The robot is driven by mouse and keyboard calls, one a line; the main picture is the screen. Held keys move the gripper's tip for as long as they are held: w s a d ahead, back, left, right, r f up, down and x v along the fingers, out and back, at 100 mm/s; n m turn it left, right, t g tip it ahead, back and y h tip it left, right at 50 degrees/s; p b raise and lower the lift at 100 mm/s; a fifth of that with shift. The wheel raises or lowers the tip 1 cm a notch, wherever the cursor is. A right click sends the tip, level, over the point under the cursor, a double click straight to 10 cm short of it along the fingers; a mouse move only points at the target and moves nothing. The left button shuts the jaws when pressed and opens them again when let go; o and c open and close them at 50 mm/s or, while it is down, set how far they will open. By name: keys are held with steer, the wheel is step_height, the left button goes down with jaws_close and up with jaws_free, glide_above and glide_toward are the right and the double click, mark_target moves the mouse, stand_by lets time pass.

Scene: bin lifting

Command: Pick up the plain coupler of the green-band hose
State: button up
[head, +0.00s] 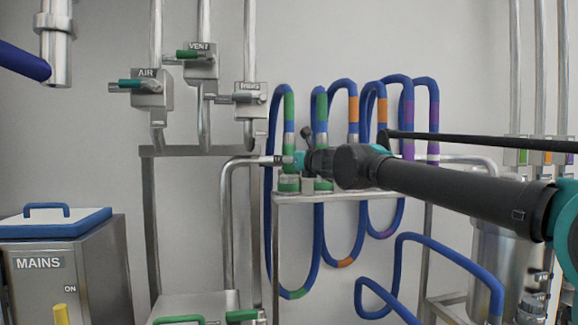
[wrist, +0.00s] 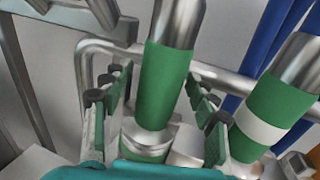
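The plain coupler (wrist: 165,85) of the green-band hose stands in the middle of the wrist view. It is a metal tube with a wide green band and no white ring. My gripper (wrist: 160,100) is open, with one green-padded finger on each side of it and a gap visible at the left. A second green-banded coupler (wrist: 268,120), with a white ring, stands to the right, outside the fingers.
Hoses with orange (head: 353,109) and purple (head: 408,115) bands hang to the right on the rack (head: 345,195). A bent metal pipe (head: 228,190) runs close on the left. Valves labelled AIR (head: 150,88) and VENT (head: 200,63) stand behind at the left.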

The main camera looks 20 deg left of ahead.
jaws_close()
steer(key=shift+r, duration=0.1)
step_height(320, 180, up, 20)
stand_by(0.8)
stand_by(0.4)
